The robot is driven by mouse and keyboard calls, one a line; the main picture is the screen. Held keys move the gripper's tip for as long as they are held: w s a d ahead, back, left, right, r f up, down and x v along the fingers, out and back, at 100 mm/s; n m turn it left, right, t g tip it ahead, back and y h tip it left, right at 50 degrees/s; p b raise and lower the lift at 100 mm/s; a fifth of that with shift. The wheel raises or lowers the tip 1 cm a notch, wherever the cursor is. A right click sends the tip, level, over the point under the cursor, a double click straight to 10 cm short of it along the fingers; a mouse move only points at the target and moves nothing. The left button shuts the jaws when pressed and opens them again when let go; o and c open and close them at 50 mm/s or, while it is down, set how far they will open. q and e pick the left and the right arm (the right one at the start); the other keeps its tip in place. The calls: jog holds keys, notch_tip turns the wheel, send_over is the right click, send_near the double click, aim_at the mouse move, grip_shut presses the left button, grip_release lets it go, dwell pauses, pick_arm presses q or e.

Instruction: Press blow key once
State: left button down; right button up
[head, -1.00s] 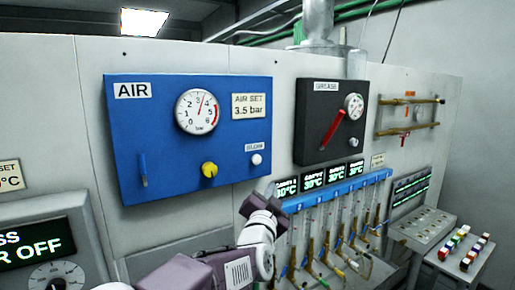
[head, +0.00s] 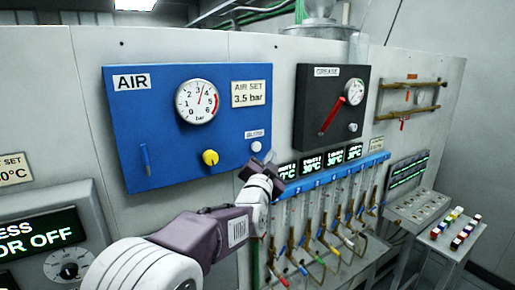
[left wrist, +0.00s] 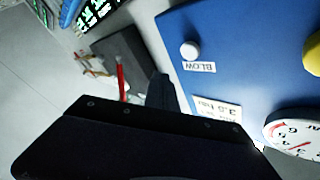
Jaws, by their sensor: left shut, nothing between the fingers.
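The blow key is a small white round button (head: 256,146) at the lower right of the blue AIR panel (head: 150,100), under its BLOW label (head: 255,134). It also shows in the left wrist view as a white knob (left wrist: 190,50) beside the BLOW label (left wrist: 199,67). My left gripper (head: 268,158) is shut and empty, just below and right of the key in the head view; it appears apart from it. In the left wrist view its dark fingers (left wrist: 161,92) point up the picture, left of the key. My right gripper is not in view.
The AIR panel also carries a gauge (head: 197,101), a yellow knob (head: 210,157) and a blue lever (head: 145,159). A black GREASE panel (head: 315,100) with a red lever is to the right. Below it are temperature displays (head: 310,167) and a blue rail with several hanging tubes.

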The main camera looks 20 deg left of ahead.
aim_at(256, 147)
pick_arm(q)
jog(key=shift+w+a, duration=1.5)
jog(key=shift+a, duration=0.25)
jog(key=shift+a, duration=0.1)
dwell(0.6)
jog(key=shift+w+a+b, duration=0.25)
jog(key=shift+w+b, duration=0.05)
jog(key=shift+w+a, duration=0.25)
jog(key=shift+a, duration=0.05)
dwell(0.9)
dwell(0.3)
jog(key=shift+s+d+b, duration=0.55)
jog(key=shift+d+b, duration=0.05)
jog(key=shift+b, duration=0.15)
